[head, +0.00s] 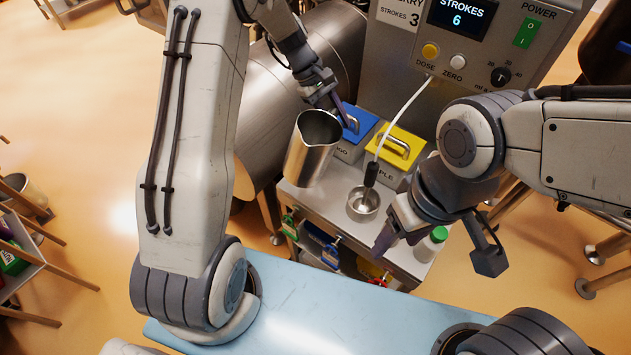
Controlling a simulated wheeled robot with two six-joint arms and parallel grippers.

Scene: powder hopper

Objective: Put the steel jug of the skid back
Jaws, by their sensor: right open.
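The steel jug (312,150) appears upright at the left edge of the skid (327,205); its base overlaps the skid's edge in the picture, and I cannot tell whether it touches. My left gripper (343,110) is at the jug's far right side, near the rim, and looks shut on it; the handle is mostly hidden. My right gripper (437,250) is open and empty, over the right front of the skid, beside a small green-capped bottle (434,242).
Blue-lidded (357,122) and yellow-lidded (399,147) boxes stand behind the jug. A small steel cup (362,204) is under a dark nozzle (371,174) on a white hose. The control cabinet (400,55) stands behind, with a large steel drum (335,50) at left.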

